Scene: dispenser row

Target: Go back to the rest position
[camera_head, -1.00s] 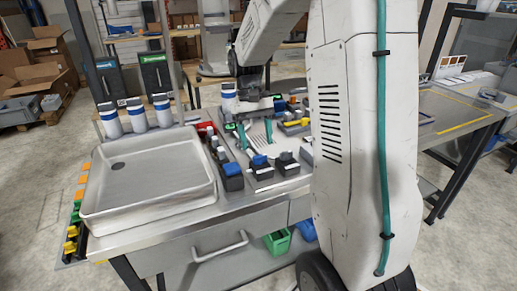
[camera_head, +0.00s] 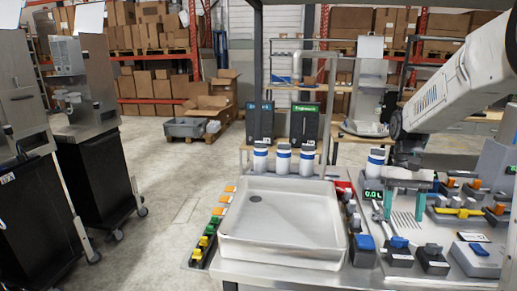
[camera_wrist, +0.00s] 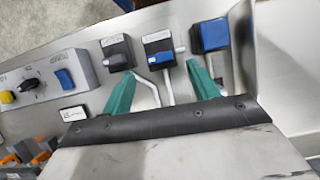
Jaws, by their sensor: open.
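My gripper (camera_head: 404,206) hangs over the right part of the bench with its two teal fingers spread and nothing between them. In the wrist view the open fingers (camera_wrist: 163,88) point toward a row of switches, with a black-and-blue switch (camera_wrist: 158,50) just beyond the gap. A white bottle with a blue band (camera_head: 376,162) stands behind the gripper, near a green digital display (camera_head: 373,195). I cannot tell whether the fingertips touch the bench.
A grey metal basin (camera_head: 238,258) fills the bench left of the gripper. Three white-and-blue bottles (camera_head: 283,160) stand behind it. Several switches (camera_head: 398,251) sit on the bench front. Black cabinets (camera_head: 95,175) stand at far left; the floor between is open.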

